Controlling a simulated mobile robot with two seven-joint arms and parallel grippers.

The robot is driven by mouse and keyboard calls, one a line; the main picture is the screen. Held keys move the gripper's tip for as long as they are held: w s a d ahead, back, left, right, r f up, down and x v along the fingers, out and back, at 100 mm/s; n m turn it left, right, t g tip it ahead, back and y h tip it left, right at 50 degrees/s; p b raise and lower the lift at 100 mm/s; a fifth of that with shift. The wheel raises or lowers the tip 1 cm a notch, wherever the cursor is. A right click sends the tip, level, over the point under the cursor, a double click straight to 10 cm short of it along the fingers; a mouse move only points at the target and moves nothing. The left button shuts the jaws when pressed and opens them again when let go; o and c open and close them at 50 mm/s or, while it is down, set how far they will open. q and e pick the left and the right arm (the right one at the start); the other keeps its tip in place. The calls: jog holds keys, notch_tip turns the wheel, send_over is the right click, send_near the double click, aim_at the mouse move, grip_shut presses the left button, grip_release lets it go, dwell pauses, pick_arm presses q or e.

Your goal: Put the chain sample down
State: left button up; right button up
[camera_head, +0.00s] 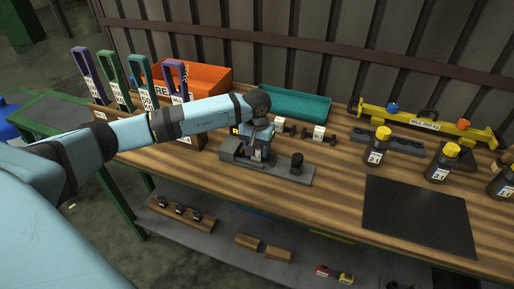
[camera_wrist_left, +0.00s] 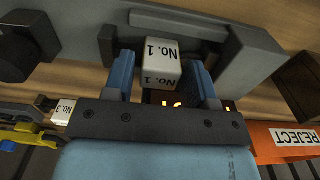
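The chain sample with the white No. 1 tag (camera_wrist_left: 160,58) sits between the two blue fingers of my left gripper (camera_wrist_left: 163,75) in the left wrist view. Small gaps show on both sides of the tag, so the fingers look open around it. Dark end pieces of the sample show beyond the fingers. The sample is at the grey fixture (camera_wrist_left: 225,40). In the head view my left gripper (camera_head: 259,147) points down over the same fixture (camera_head: 294,178), and the wrist hides part of the sample. My right gripper is not in view.
Other tagged samples (camera_head: 318,133) lie behind the fixture. Black bottles with yellow caps (camera_head: 376,150) are at right. The dark mat (camera_head: 418,215) is bare.

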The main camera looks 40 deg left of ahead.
pick_arm(q)
jog(key=shift+o, duration=0.7)
jog(key=shift+s+f, duration=0.1)
jog(key=shift+f, duration=0.05)
